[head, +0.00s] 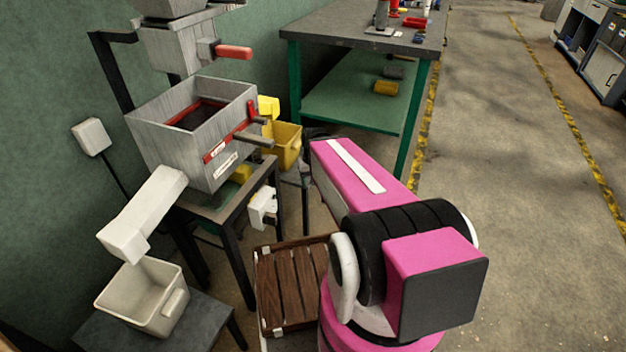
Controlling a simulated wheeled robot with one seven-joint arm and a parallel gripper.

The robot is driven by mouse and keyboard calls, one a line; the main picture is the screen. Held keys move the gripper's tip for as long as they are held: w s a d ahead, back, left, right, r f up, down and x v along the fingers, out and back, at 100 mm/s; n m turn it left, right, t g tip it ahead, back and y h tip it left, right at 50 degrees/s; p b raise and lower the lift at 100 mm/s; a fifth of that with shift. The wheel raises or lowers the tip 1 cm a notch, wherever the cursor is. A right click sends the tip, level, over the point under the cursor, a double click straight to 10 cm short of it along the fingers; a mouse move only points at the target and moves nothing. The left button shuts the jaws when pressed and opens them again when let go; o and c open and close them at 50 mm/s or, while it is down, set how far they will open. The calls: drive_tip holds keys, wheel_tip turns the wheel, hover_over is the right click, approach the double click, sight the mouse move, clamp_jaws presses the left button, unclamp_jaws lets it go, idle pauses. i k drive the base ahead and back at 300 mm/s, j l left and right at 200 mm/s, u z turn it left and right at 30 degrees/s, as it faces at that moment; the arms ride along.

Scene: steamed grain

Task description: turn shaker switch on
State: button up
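The likely shaker is a grey open-topped box (192,133) with red labels on its front, standing on a dark metal stand (232,207). A small white box-like part (262,206) with dark details shows by the right side of the stand; it may be the switch, but it is too small to tell, nor can I see its setting. My pink and black arm (352,178) reaches up from the lower right toward the stand's right side. Its far end is hidden behind the pink link, and I cannot make out my gripper.
A white chute (148,208) slopes from the box toward a cream bin (118,301) on a low dark table. A yellow bin (286,146) is behind the stand. A wooden slatted crate (266,288) lies beside my arm. A green-legged workbench (345,42) stands behind; floor at right is clear.

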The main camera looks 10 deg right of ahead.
sight(269, 218)
drive_tip(key=k+u, duration=0.3)
drive_tip(key=k, duration=0.2)
drive_tip(key=k+u, duration=0.3)
drive_tip(key=k, duration=0.2)
